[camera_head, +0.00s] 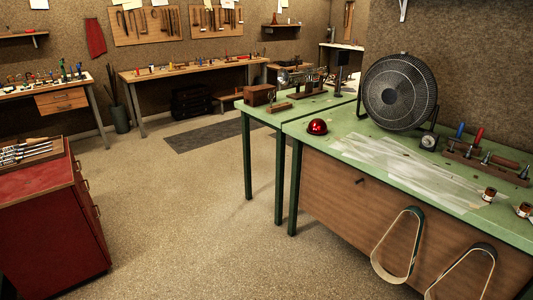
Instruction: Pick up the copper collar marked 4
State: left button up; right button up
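Two small copper-coloured collars with pale labels stand near the right end of the green bench top (335,118). One collar (489,195) is on the bench near its front edge. The other collar (524,210) is further right, at the picture's edge. The marks on their labels are too small to read, so I cannot tell which is marked 4. Neither of my grippers is in view.
A large fan (399,92), a red dome (317,127), a small gauge (428,142) and a tool rack (487,163) stand on the bench. Two loops (377,266) hang at its front. A red cabinet (50,225) stands left. The floor (185,225) between is clear.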

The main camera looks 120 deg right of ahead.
aim_at(489, 195)
jog(key=z, duration=4.9)
jog(key=l+z, duration=0.1)
jog(key=l, duration=0.6)
jog(key=i+l+z, duration=0.1)
jog(key=l, duration=0.55)
